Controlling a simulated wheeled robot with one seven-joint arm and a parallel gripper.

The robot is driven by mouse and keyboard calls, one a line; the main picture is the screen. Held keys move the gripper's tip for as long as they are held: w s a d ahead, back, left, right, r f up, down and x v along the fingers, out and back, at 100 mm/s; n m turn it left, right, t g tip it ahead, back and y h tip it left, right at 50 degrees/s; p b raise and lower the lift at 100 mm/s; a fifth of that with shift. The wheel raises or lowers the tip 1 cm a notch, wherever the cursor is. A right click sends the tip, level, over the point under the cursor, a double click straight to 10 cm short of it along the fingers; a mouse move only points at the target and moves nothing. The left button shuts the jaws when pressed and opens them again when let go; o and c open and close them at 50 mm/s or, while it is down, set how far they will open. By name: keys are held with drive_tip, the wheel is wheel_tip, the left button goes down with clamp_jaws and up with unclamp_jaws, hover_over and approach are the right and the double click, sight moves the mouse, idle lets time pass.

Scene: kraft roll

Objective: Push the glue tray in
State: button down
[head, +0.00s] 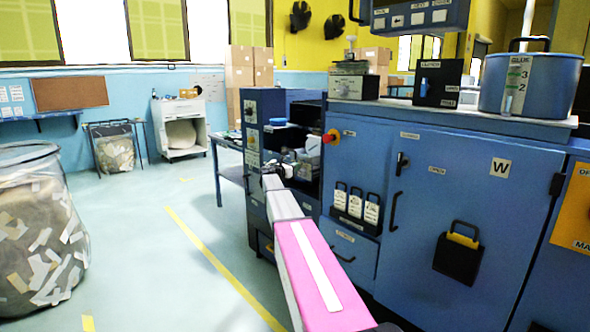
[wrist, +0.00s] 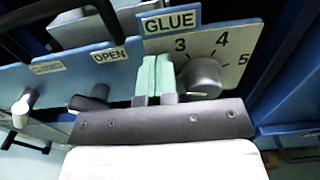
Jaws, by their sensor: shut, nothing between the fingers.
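In the wrist view a light blue front panel (wrist: 110,80) carries a GLUE label (wrist: 172,22), an OPEN label (wrist: 109,56) and a grey dial (wrist: 203,75) with numbers 3, 4 and 5. It looks like the glue tray's front. A pale metal box part shows behind its top edge. My gripper (wrist: 155,65) has its two pale green fingers together, empty, in front of the panel just left of the dial. I cannot tell whether they touch it. In the head view my gripper (head: 272,176) is at the dark blue machine's open bay (head: 306,150); my arm partly hides the tray there.
A blue cabinet (head: 440,210) with handles stands right of the bay, with a red knob (head: 330,137) near its edge. A glue bucket (head: 530,85) stands on top. A clear bin of paper scraps (head: 40,230) is at the left. The floor between is clear.

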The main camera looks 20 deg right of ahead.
drive_tip(key=x, duration=2.3)
drive_tip(key=shift+w+d+f, duration=0.1)
drive_tip(key=shift+w+d, duration=0.15)
drive_tip(key=shift+d, duration=0.35)
